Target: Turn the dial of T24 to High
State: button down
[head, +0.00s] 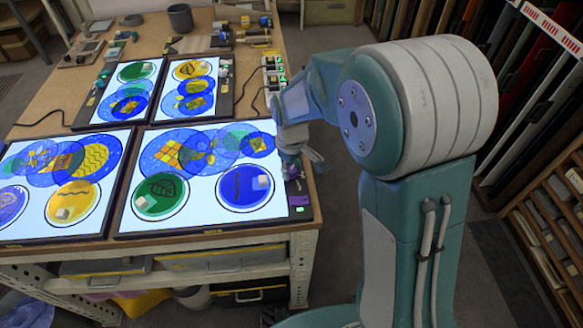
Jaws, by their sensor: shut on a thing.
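A light panel (212,207) with coloured glass discs lies at the table's front right. Its dark control strip runs along the right edge, with a purple label (299,201) and a small green light (300,209). My gripper (293,172) points down at this strip from the right. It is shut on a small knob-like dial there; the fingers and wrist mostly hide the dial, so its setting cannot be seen. The lettering is too small to tell whether this panel is T24.
More lit panels lie to the left (52,190) and behind (118,94), holding discs and small pale cubes. A power strip (271,72) with green lights and cables lies behind my gripper. Tools and a grey cup (180,18) stand at the back. Racks (545,85) stand at the right.

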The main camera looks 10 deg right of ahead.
aim_at(291, 169)
jog(key=shift+w+r+n, duration=0.1)
jog(key=shift+w+n, duration=0.1)
jog(key=shift+n, duration=0.1)
jog(key=c, duration=0.6)
grip_release()
jog(key=shift+o, duration=1.3)
jog(key=shift+a, duration=0.1)
notch_tip(291, 169, up, 12)
jog(key=shift+s, duration=0.1)
